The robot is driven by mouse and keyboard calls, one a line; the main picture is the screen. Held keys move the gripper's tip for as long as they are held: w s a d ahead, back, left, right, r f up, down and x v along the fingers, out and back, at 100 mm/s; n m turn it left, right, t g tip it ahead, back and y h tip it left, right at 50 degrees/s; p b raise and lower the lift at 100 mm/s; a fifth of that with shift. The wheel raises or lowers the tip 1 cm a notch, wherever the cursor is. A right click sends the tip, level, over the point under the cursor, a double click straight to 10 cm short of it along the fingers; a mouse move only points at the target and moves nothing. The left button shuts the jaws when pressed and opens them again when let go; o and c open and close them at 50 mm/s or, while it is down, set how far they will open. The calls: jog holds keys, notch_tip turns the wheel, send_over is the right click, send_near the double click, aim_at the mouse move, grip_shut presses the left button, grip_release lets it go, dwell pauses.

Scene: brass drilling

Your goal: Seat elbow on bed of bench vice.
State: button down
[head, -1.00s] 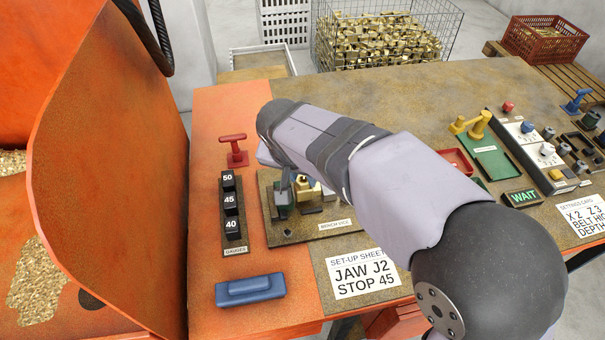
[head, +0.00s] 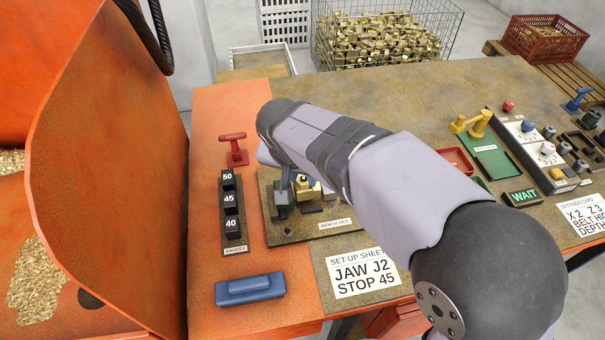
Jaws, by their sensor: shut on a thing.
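The bench vice (head: 282,211) stands on a brown base plate labelled BENCH VICE, left of centre on the bench. The brass elbow (head: 305,190) shows as a small yellow piece between the vice jaws, partly hidden by my arm. My gripper (head: 290,183) points down over the vice and is shut on the elbow. Most of the gripper is hidden behind my forearm and wrist. I cannot tell whether the elbow touches the vice bed.
Black gauge blocks 50, 45 and 40 (head: 230,203) stand left of the vice, with a red handle (head: 233,148) behind them. A blue block (head: 250,289) lies in front. The set-up sheet (head: 362,272) reads JAW J2, STOP 45. A sign (head: 522,196) reads WAIT.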

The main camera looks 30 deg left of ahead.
jog(key=shift+f+b, duration=0.55)
jog(key=shift+f, duration=0.1)
dwell(0.7)
jog(key=c, duration=1.4)
grip_release()
jog(key=shift+d+r, duration=0.1)
jog(key=shift+o, duration=0.2)
jog(key=shift+s, duration=0.1)
jog(key=shift+o, duration=0.9)
jog(key=shift+s+r+p, duration=0.1)
jog(key=shift+r+p, duration=0.5)
jog(key=shift+a+r+p, duration=0.25)
jog(key=shift+r+p, duration=0.05)
jog(key=shift+r, duration=0.1)
jog(key=shift+w+d+r+p, duration=0.1)
jog(key=shift+r+p, duration=0.8)
jog(key=shift+r, duration=0.3)
jog(key=shift+w+d+r+p, duration=0.1)
jog(key=shift+r+p, duration=0.8)
jog(key=shift+r, duration=0.3)
